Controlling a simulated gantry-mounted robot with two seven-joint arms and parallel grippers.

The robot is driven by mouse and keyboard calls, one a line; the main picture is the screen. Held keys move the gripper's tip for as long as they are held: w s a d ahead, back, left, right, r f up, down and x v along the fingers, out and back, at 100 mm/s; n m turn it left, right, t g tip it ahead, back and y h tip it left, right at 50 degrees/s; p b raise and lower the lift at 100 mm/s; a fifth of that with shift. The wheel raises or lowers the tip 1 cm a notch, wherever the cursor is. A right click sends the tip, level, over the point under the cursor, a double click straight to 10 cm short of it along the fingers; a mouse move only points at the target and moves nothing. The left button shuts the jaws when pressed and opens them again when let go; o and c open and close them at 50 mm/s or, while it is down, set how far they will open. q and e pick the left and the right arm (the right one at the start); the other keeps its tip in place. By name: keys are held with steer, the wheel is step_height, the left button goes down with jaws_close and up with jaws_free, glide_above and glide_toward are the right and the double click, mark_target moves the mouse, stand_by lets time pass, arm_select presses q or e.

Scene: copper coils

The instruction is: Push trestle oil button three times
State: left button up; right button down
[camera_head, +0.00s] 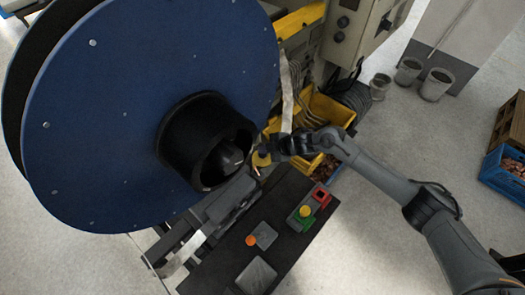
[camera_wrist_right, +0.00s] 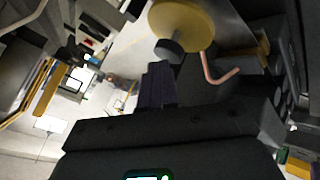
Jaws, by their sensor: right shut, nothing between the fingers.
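A dark control panel (camera_head: 225,262) lies below the blue reel. It carries an orange round button (camera_head: 250,240), and a box with a yellow button (camera_head: 305,211), a red square (camera_head: 321,196) and green parts. No label shows which one is the trestle oil button. My right gripper (camera_head: 278,147) is shut and empty, above and beyond the panel, by a yellow disc (camera_head: 261,159). In the right wrist view its shut fingers (camera_wrist_right: 158,70) point at the dark hub of the yellow disc (camera_wrist_right: 185,18); whether they touch it I cannot tell. My left gripper is not in view.
The large blue reel (camera_head: 120,110) with a black hub (camera_head: 190,130) fills the left side. A yellow bin (camera_head: 328,112) stands behind my right gripper. Grey buckets (camera_head: 436,84) and a blue crate (camera_head: 505,172) stand at the right. A bent copper-coloured tube (camera_wrist_right: 222,78) is beside the fingers.

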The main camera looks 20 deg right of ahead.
mark_target(264, 155)
steer(key=shift+r+p, duration=0.3)
steer(key=shift+r, duration=0.3)
steer(key=shift+r, duration=0.15)
step_height(264, 155, up, 5)
steer(key=p, duration=0.4)
stand_by(0.4)
stand_by(0.7)
stand_by(0.7)
stand_by(0.6)
steer(key=shift+a+f, duration=0.1)
steer(key=shift+f, duration=0.1)
